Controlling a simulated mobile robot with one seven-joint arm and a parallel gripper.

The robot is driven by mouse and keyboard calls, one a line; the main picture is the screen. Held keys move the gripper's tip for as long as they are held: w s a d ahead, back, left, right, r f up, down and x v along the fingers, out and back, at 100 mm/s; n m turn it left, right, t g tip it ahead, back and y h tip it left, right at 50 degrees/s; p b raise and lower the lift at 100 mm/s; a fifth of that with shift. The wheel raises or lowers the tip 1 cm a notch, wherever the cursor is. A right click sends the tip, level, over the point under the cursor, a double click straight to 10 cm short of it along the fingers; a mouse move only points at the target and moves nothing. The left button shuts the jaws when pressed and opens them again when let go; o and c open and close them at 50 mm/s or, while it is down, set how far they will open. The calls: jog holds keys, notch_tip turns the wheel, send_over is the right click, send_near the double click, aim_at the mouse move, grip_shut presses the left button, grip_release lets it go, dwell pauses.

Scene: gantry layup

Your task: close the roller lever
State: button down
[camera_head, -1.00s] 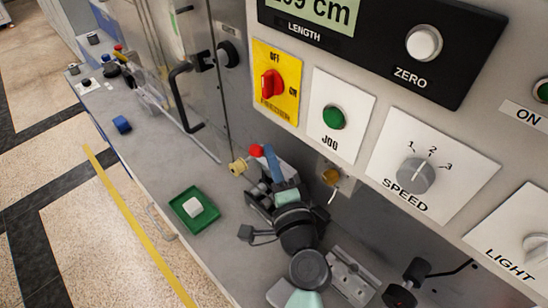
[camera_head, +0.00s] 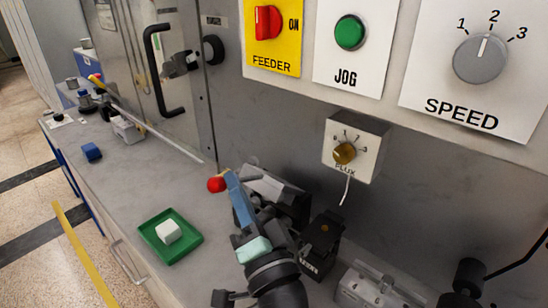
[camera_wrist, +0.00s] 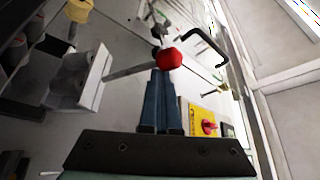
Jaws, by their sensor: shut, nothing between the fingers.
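The roller lever's red ball knob (camera_head: 216,184) shows just left of my fingertips in the head view. In the wrist view the red knob (camera_wrist: 169,58) lies right at the tips, overlapping them; I cannot tell whether they touch. A grey lever bar (camera_wrist: 130,70) runs left from the knob to a light grey block (camera_wrist: 88,74). My gripper (camera_head: 229,174) has blue fingers side by side, shut and empty, and it also shows in the wrist view (camera_wrist: 164,72).
A small flux box (camera_head: 368,150) juts from the wall at right. A black door handle (camera_head: 151,70) is behind.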

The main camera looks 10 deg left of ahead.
notch_tip(320, 180, down, 8)
jog(key=s+a+b, duration=0.1)
jog(key=s+b, duration=0.1)
jog(key=b, duration=0.7)
jog(key=shift+s+a+n, duration=0.3)
jog(key=shift+a+n, duration=0.1)
jog(key=shift+r, duration=0.1)
